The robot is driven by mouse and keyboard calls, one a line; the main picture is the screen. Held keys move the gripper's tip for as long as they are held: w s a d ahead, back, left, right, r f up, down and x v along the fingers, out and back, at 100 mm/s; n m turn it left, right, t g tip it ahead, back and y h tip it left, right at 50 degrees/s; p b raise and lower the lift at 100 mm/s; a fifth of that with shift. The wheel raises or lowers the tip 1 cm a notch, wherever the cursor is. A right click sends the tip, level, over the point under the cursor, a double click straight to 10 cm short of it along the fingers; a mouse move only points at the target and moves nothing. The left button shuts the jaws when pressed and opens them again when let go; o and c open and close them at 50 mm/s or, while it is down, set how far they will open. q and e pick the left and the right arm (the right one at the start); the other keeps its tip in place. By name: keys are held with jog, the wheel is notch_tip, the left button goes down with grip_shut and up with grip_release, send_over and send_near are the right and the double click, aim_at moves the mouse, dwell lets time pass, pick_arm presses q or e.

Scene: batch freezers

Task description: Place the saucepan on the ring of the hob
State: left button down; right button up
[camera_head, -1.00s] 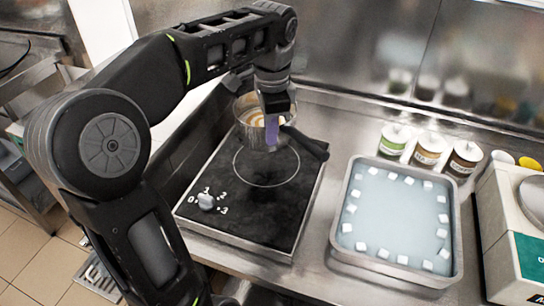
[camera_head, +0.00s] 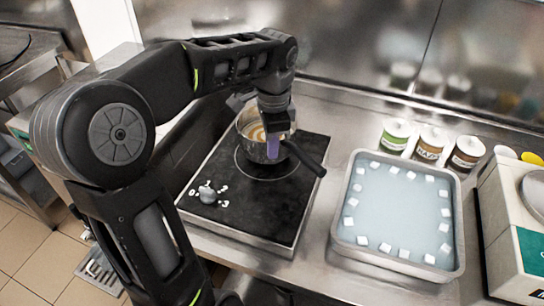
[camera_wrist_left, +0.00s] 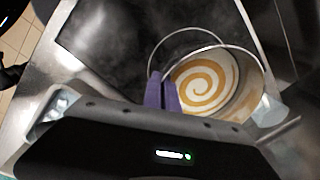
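The steel saucepan (camera_head: 246,121) has a cream and orange swirl inside and a black handle (camera_head: 304,158) pointing to the front right. It is over the far part of the black hob (camera_head: 250,207) and covers the far part of the thin white ring (camera_head: 272,180). The wrist view shows the saucepan (camera_wrist_left: 238,105) off to one side of the ring (camera_wrist_left: 178,36). My left gripper (camera_head: 272,148) has purple fingers, also in the wrist view (camera_wrist_left: 162,92), shut on the saucepan's wall. I cannot tell whether its base touches the hob. My right gripper is out of view.
A hob knob (camera_head: 207,195) sits at the front left. A tray of pale liquid with white cubes (camera_head: 338,228) stands to the right. Several lidded tubs (camera_head: 430,143) are behind it, and a white machine (camera_head: 510,220) is at the far right. A steel wall closes the back.

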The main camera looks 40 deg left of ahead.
aim_at(272, 163)
pick_arm(q)
jog(key=shift+f, duration=1.75)
jog(key=shift+f, duration=0.1)
jog(key=c, duration=2.1)
grip_release()
jog(key=shift+f, duration=0.1)
jog(key=o, duration=0.4)
jog(key=shift+r, duration=0.25)
jog(key=r, duration=0.4)
jog(key=r+p, duration=0.1)
jog(key=r, duration=0.3)
jog(key=r+p, duration=0.1)
jog(key=r, duration=0.3)
jog(key=shift+s+d, duration=0.3)
